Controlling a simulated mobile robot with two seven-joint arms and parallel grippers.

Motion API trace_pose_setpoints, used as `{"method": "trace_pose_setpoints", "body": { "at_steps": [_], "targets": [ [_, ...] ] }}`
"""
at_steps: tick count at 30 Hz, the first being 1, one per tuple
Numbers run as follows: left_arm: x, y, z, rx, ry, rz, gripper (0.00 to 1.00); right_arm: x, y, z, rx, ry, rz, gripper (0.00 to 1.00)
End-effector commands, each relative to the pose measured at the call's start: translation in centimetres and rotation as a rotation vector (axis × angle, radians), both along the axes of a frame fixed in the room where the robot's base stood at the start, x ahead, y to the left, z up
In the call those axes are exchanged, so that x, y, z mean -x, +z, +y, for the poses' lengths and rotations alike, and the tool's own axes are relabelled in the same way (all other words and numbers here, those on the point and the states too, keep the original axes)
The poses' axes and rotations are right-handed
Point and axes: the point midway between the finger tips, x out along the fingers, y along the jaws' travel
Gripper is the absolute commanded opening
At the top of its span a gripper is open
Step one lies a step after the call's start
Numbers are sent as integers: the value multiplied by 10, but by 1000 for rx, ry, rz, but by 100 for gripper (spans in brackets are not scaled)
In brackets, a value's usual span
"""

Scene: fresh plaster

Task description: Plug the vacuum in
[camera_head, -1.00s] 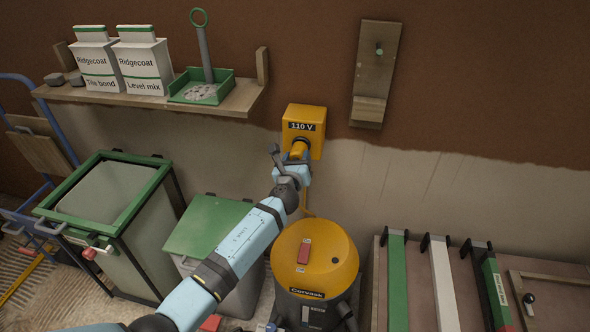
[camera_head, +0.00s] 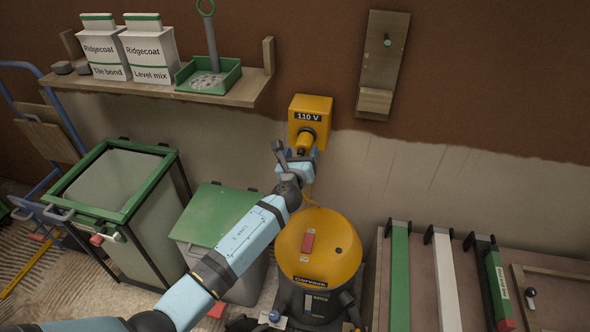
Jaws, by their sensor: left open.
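A yellow socket box (camera_head: 322,106) marked 110 V is fixed to the wall at the middle. A yellow plug (camera_head: 303,144) is at its front, and a yellow cable (camera_head: 311,195) hangs below. The plug appears to be in the socket, though the depth is hard to judge. My left gripper (camera_head: 300,156) is open just below and in front of the plug. The vacuum (camera_head: 340,240), with a yellow lid and dark body marked Corvask, stands on the floor below the socket. My right gripper is not in view.
A wooden shelf (camera_head: 250,92) at upper left holds two bags and a green tray (camera_head: 228,72). Green-framed bin (camera_head: 70,208) and green-lidded bin (camera_head: 213,212) stand left. A bench (camera_head: 455,290) with several bars is at right. A wooden bracket (camera_head: 383,60) hangs right of the socket.

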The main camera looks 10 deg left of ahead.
Motion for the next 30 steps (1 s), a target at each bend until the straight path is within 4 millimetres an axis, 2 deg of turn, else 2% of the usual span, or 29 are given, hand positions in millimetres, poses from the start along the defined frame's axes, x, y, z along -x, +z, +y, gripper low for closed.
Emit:
{"method": "trace_pose_setpoints", "body": {
  "at_steps": [1,6,13,19,30],
  "targets": [
    [13,1,1,-1,-1,2,73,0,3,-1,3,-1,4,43],
    [54,1,0,-1,-1,2,73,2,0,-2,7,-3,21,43],
    [94,1,0,0,0,0,73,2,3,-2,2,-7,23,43],
    [107,1,0,-1,0,-1,73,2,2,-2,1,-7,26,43],
    [108,1,0,0,0,-1,73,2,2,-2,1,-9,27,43]
  ]
}}
